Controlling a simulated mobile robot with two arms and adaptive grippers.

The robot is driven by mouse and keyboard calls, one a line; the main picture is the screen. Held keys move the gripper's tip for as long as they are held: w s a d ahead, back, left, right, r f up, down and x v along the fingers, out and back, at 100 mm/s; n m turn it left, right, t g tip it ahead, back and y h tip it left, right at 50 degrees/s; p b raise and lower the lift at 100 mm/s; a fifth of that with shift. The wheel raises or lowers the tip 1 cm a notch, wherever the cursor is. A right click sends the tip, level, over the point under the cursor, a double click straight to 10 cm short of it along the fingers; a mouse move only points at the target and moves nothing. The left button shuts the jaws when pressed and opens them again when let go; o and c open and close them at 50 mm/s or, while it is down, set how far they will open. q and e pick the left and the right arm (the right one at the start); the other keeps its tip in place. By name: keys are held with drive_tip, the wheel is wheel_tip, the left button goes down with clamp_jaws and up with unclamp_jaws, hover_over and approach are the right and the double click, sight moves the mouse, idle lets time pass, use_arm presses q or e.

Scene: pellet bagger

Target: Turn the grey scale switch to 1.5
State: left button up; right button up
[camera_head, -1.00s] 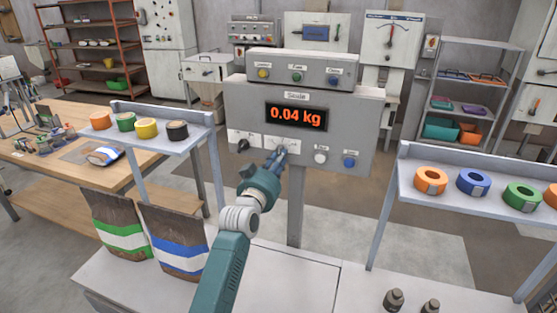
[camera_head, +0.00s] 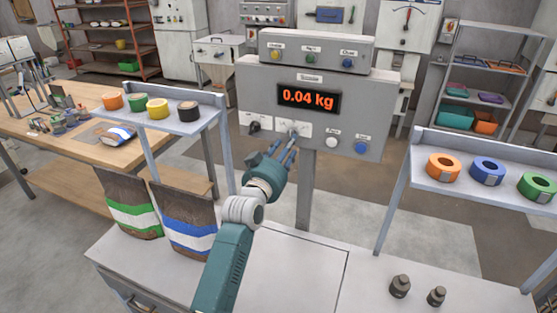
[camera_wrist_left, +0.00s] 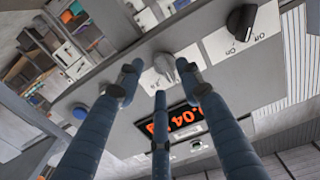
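The grey scale switch (camera_head: 293,133) is a small knob on a white plate, low on the grey scale panel (camera_head: 255,93). It also shows in the left wrist view (camera_wrist_left: 165,64), where its setting marks are too small to read. The scale display (camera_head: 308,97) reads 0.04 kg. My left gripper (camera_head: 285,150) is just in front of and below the switch. In the left wrist view, its three blue fingers are spread with nothing between them, and the switch shows beyond the tips. A small gap seems to part them. My right gripper is in neither view.
A black On/Off knob (camera_head: 254,127) sits left of the switch; white (camera_head: 332,141) and blue (camera_head: 361,148) buttons sit to its right. Bags (camera_head: 188,223) stand below left. Two dark weights (camera_head: 400,286) stand on the bench. Shelves with tape rolls flank the panel.

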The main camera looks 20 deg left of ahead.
use_arm(q)
drive_tip(key=s, duration=0.9)
drive_tip(key=shift+a, duration=0.15)
